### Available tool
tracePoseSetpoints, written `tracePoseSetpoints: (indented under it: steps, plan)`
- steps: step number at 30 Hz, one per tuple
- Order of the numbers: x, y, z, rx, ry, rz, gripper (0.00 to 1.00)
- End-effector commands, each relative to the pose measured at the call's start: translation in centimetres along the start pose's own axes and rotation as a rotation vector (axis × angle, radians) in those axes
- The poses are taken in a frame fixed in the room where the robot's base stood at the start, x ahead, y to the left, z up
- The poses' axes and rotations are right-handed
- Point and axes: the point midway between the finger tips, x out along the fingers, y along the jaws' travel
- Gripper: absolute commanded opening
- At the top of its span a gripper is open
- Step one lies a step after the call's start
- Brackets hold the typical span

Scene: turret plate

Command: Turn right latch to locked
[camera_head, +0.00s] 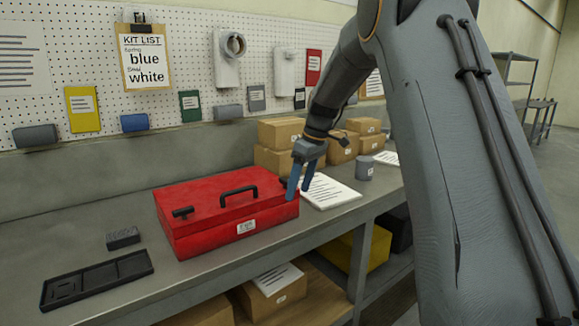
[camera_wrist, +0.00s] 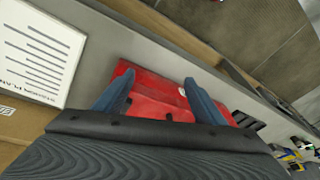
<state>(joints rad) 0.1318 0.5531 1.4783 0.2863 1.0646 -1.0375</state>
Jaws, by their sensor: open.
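The red box (camera_head: 220,215) sits closed on the bench, with a black handle (camera_head: 238,192) on its lid and a dark left latch (camera_head: 182,212) near the lid's front left. My gripper (camera_head: 298,188) is at the box's right end, its two blue fingers apart and pointing down. The right latch is mostly hidden behind the fingers in the head view, so its position cannot be read. In the wrist view, my gripper (camera_wrist: 158,78) is open over the red box (camera_wrist: 150,95), with nothing held. A small dark part (camera_wrist: 168,117) shows between the fingers, perhaps the latch.
A white paper stack (camera_head: 330,192) lies right of the box, with a grey cup (camera_head: 364,168) and cardboard boxes (camera_head: 278,148) behind. A black tray (camera_head: 97,280) and a dark block (camera_head: 122,238) lie to the left. The pegboard wall rises behind.

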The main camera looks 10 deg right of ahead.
Motion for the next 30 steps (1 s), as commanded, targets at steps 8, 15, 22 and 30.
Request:
tracePoseSetpoints:
  steps: [8, 15, 22, 30]
  plan:
    - [-5.3, 5.4, -5.2, -0.293, 0.099, -0.022, 0.64]
    - [-6.5, 6.6, -6.5, -0.396, 0.131, -0.026, 0.64]
    - [-3.8, 6.4, -6.9, -0.399, 0.131, -0.028, 0.64]
    - [-0.1, 6.2, -7.4, -0.4, 0.132, -0.026, 0.64]
